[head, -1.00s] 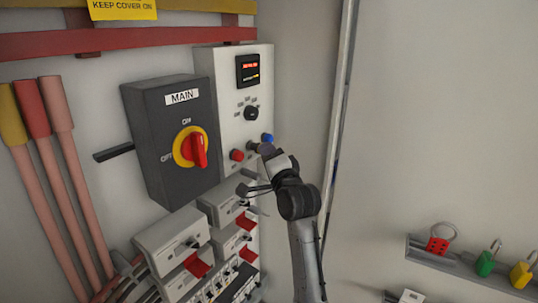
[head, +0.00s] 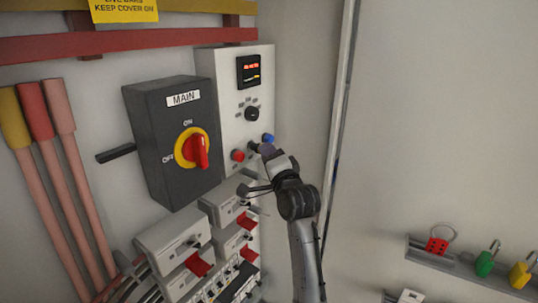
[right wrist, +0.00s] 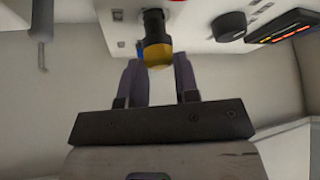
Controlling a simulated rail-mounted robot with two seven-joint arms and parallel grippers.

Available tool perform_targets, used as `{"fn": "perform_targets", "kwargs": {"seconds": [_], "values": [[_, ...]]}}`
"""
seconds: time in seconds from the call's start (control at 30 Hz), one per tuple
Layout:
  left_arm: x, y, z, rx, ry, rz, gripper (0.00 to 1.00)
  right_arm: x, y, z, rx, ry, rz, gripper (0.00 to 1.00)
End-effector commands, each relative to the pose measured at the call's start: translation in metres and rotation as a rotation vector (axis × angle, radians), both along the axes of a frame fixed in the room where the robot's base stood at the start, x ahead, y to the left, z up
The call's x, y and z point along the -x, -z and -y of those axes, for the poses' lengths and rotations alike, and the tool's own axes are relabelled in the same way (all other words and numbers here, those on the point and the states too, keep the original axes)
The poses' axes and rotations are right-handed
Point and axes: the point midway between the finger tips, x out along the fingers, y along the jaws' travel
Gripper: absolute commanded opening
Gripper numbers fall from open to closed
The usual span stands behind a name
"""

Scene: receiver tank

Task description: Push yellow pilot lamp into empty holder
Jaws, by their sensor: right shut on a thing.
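The yellow pilot lamp (right wrist: 157,54) shows in the right wrist view between the fingertips of my right gripper (right wrist: 158,68), which is shut on it. A black cylinder (right wrist: 154,28) sits in line with the lamp, between it and the pale panel; I cannot tell whether it is the lamp's body or the holder. In the head view my right gripper (head: 259,149) is at the lower part of the control panel (head: 232,120), between the red lamp (head: 238,156) and the blue lamp (head: 268,138). It hides the yellow lamp and the holder there. My left gripper is not in view.
A black rotary knob (head: 252,114) and a lit display (head: 249,71) are above on the panel. The dark MAIN switch box (head: 170,140) juts out at left. Breaker units (head: 175,245) are below. The wall to the right is clear down to a padlock rack (head: 455,262).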

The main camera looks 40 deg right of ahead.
Motion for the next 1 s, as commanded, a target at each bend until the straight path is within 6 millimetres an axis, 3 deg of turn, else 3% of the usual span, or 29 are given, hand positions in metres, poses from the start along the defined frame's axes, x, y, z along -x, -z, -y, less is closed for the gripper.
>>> {"fn": "perform_targets", "kwargs": {"seconds": [1.0], "values": [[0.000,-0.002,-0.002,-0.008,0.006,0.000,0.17,-0.019,0.000,-0.006,-0.001,0.000,0.000,0.02]]}}
